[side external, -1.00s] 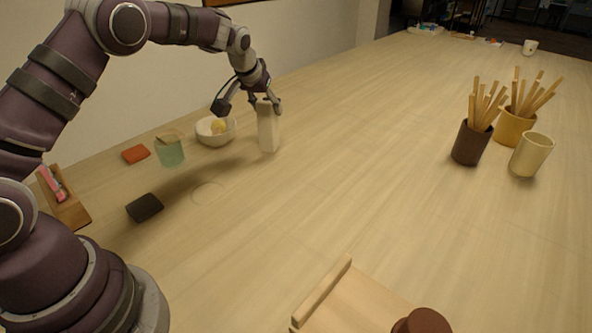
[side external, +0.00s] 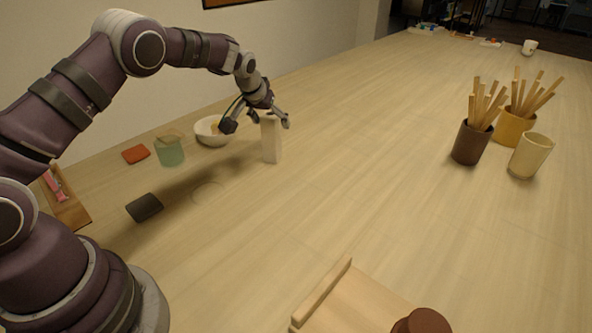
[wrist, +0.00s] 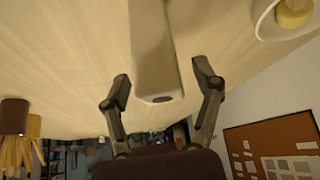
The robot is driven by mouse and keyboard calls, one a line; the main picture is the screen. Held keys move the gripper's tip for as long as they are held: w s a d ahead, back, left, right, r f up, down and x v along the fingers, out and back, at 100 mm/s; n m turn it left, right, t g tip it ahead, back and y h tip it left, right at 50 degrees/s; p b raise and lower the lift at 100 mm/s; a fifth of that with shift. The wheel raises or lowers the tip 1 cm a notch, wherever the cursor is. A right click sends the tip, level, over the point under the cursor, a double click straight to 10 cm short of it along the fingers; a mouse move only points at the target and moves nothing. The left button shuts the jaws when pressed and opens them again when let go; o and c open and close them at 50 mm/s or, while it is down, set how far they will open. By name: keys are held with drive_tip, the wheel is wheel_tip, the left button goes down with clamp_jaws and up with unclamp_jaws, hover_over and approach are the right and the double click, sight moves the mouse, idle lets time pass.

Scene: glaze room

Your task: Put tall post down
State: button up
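The tall post (side external: 271,140) is a pale, square-sided block. It stands upright on the table near the white bowl in the side view; whether its base fully touches the table is hard to tell. My gripper (side external: 257,122) is around its upper end, fingers spread. In the wrist view the post (wrist: 156,50) runs between the two fingertips of my gripper (wrist: 160,72), with a visible gap on each side.
A white bowl (side external: 204,136) with a yellow item is close to the post's left. A green cup (side external: 170,154), orange block (side external: 135,154) and dark block (side external: 145,207) lie further left. Stick-filled cups (side external: 469,146) stand right. The table's middle is clear.

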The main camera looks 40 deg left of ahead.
drive_tip(key=shift+r, duration=0.25)
drive_tip(key=v, duration=1.2)
drive_tip(key=s+d+r+m+h, duration=0.1)
drive_tip(key=s+d, duration=0.3)
drive_tip(key=s, duration=0.6)
drive_tip(key=s+d+r+m+h, duration=0.1)
drive_tip(key=s+d+m, duration=0.2)
drive_tip(key=s, duration=0.8)
drive_tip(key=shift+d+g, duration=0.3)
drive_tip(key=shift+d, duration=0.5)
